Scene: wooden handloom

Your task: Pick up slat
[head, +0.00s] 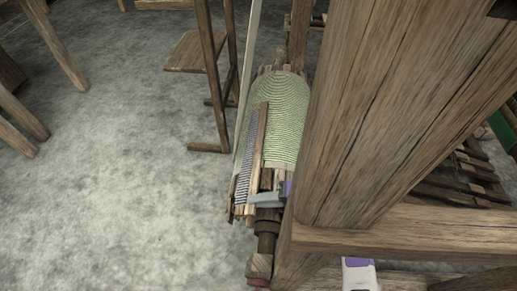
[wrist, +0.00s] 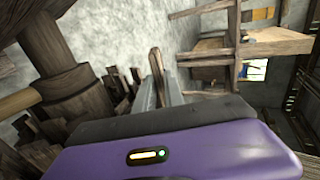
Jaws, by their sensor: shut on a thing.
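My gripper shows in the wrist view (wrist: 158,92) with its two grey fingers shut on a narrow brown wooden slat (wrist: 156,63). The slat's rounded end stands up between the fingertips; its lower part is hidden by the fingers and my purple gripper body. In the head view my gripper (head: 256,200) is at the near end of the cloth roll, partly hidden by the big wooden post. There I cannot clearly single out the held slat among the nearby wooden pieces.
The green-patterned roll (head: 285,110) lies along the loom beside a comb-like strip (head: 246,165). The thick post (head: 375,110) and crossbeam (head: 420,235) block the right. Several upright wooden pieces (wrist: 118,88) stand close left of my fingers. Open grey floor (head: 120,190) lies left.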

